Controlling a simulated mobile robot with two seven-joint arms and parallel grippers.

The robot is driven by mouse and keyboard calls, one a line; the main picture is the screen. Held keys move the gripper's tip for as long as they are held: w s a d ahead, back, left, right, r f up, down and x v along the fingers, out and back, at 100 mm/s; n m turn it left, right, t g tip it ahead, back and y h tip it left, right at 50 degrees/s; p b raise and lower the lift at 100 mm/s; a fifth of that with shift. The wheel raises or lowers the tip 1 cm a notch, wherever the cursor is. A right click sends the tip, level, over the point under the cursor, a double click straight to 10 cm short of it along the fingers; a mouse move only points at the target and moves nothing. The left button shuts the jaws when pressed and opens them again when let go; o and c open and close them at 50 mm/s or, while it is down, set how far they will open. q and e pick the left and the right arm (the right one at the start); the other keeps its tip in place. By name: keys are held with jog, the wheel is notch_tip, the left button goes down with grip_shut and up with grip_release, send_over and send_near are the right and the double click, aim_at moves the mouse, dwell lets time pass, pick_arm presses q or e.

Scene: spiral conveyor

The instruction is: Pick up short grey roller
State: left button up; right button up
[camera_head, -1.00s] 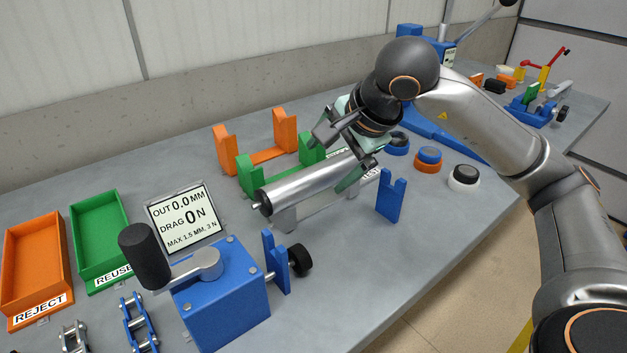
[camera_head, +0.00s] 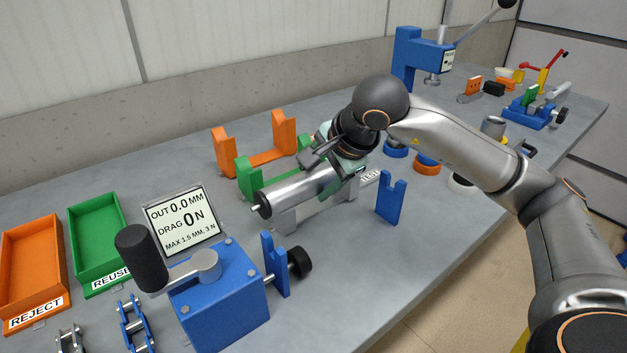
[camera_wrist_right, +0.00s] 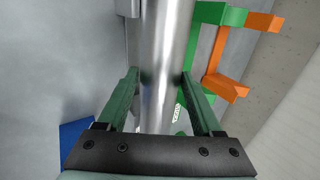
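The grey roller (camera_head: 290,193) lies roughly level on a light grey stand (camera_head: 286,220) near the middle of the bench. Its left end with a thin shaft shows; its right part is hidden behind my right gripper (camera_head: 337,172). In the right wrist view the roller (camera_wrist_right: 163,45) runs between the two green fingers of that gripper (camera_wrist_right: 160,85). The fingers are apart, one along each side of the roller, with their tips close to its edges. I cannot tell if they touch it. My left gripper is out of view.
Green (camera_head: 243,178) and orange (camera_head: 222,150) cradles stand behind the roller. A blue upright (camera_head: 390,200) stands to its right. A blue crank fixture (camera_head: 222,305) and a display (camera_head: 185,222) are at the front left. Reuse and reject trays are far left.

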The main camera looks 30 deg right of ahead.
grip_shut()
dwell(0.3)
jog(key=shift+r, duration=0.1)
